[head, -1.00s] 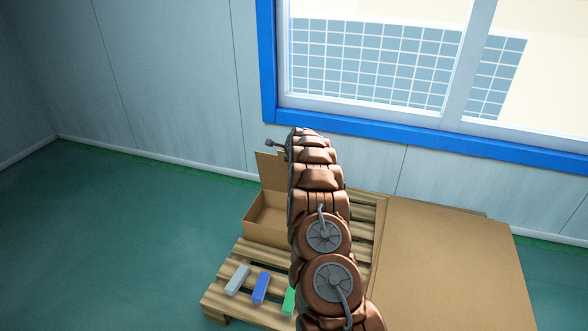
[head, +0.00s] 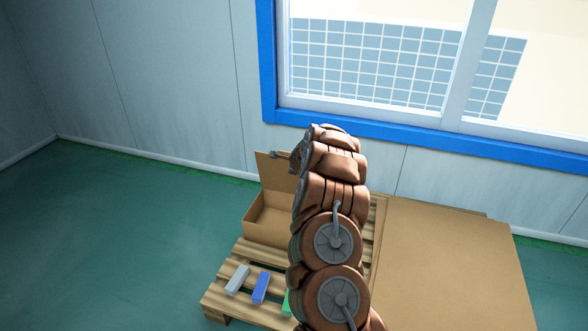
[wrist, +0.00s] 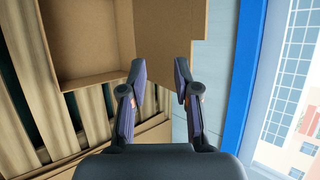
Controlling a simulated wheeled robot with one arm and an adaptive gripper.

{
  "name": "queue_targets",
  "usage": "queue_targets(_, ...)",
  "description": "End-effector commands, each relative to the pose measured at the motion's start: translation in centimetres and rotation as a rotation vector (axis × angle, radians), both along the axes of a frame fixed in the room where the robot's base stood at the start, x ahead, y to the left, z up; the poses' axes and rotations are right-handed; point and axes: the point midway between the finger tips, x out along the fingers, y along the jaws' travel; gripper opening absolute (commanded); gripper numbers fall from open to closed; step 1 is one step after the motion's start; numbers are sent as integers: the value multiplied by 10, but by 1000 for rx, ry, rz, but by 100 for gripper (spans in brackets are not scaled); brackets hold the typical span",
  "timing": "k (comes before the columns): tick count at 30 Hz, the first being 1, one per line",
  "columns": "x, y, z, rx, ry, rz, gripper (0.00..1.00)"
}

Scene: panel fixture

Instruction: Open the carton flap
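The open brown carton (head: 262,232) sits on the pallet, left of my arm in the head view. Its flap (head: 272,176) stands up at the back. In the wrist view the carton's interior (wrist: 92,38) is at upper left and the flap (wrist: 168,25) at upper middle. My gripper (wrist: 160,66) is open, its two fingers apart and nothing held between them. Its fingertips overlap the flap's near edge in the wrist view; contact cannot be told. In the head view my gripper (head: 277,155) is small, by the flap's top edge. My arm hides the carton's right side.
Grey (head: 237,280), blue (head: 261,288) and partly hidden green (head: 287,303) blocks lie on the wooden pallet (head: 222,301). A large brown board (head: 450,260) lies to the right. A blue-framed window (head: 268,65) and wall stand behind. Floor at left is clear.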

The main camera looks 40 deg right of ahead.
Motion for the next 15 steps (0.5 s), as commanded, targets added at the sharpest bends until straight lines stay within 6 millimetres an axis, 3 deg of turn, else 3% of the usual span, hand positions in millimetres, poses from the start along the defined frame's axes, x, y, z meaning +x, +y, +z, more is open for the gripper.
queue_targets(15,-7,5,-1,0,1,2,30)
